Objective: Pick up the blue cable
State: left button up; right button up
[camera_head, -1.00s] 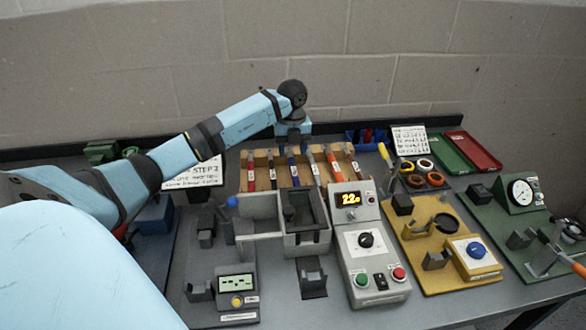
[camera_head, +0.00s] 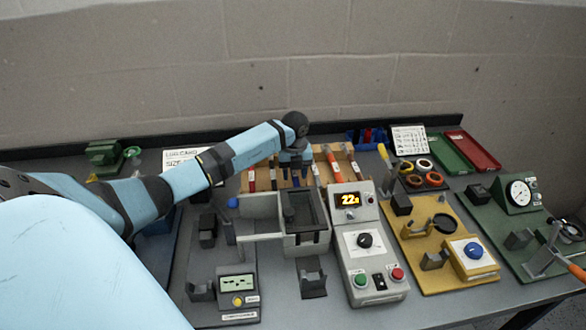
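The blue cable (camera_head: 295,180) is one of several cables in the slots of a wooden rack (camera_head: 262,184) at the back middle of the bench. Only a small part of it shows, below my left gripper. My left gripper (camera_head: 296,164) points down over the rack at the blue cable's slot. Its wrist hides the upper part of the cable. The fingers are too small and too covered to tell whether they are open or shut, or whether they touch the cable. My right gripper is not in view.
Red and orange-red cables stand on both sides in the rack. In front are a grey open box (camera_head: 307,240) and a control unit reading 22 (camera_head: 362,245). A yellow fixture board (camera_head: 425,217) and a green gauge board (camera_head: 500,225) lie to the right. A wall is close behind.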

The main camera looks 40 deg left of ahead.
pick_arm(q)
grip_shut()
